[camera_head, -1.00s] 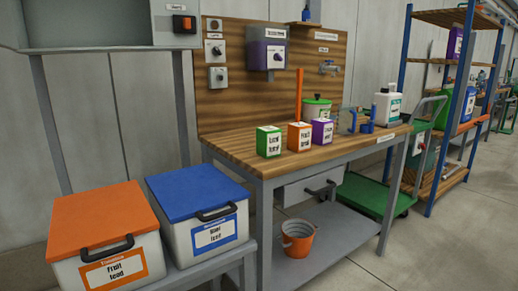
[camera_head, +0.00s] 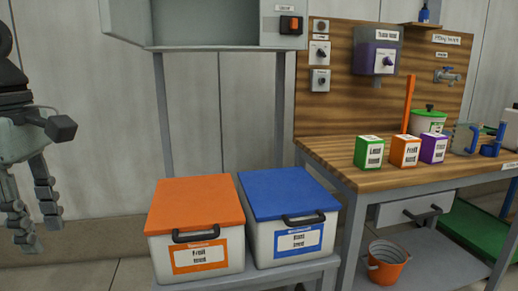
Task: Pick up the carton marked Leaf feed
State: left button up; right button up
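A small green and white carton (camera_head: 369,152), whose label seems to read Leaf feed, stands upright on the wooden bench top (camera_head: 345,172). It is the leftmost in a row of three, beside an orange carton (camera_head: 405,151) and a purple carton (camera_head: 433,148). My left gripper (camera_head: 40,233) hangs at the far left edge, fingers down, apart and empty. It is well away from the carton, with the two lidded boxes between them. My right gripper is not in view.
A box with an orange lid (camera_head: 195,204) and one with a blue lid (camera_head: 288,194) stand on a low grey stand left of the bench. A green-lidded tub (camera_head: 428,120) stands behind the cartons. An orange bucket (camera_head: 387,262) sits below.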

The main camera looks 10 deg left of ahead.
aim_at(368, 153)
jog(key=i+l, duration=0.35)
jog(key=l, duration=0.15)
jog(key=i+l, duration=0.3)
jog(key=l, duration=0.25)
jog(key=i+l, duration=0.35)
jog(key=l, duration=0.15)
jog(key=i+l+z, duration=0.1)
jog(key=i+l, duration=0.2)
jog(key=l, duration=0.2)
jog(key=i+l, duration=0.2)
jog(key=i+l+u, duration=0.1)
jog(key=l, duration=0.3)
jog(key=i+l+u, duration=0.1)
jog(key=i+l, duration=0.15)
jog(key=l, duration=0.1)
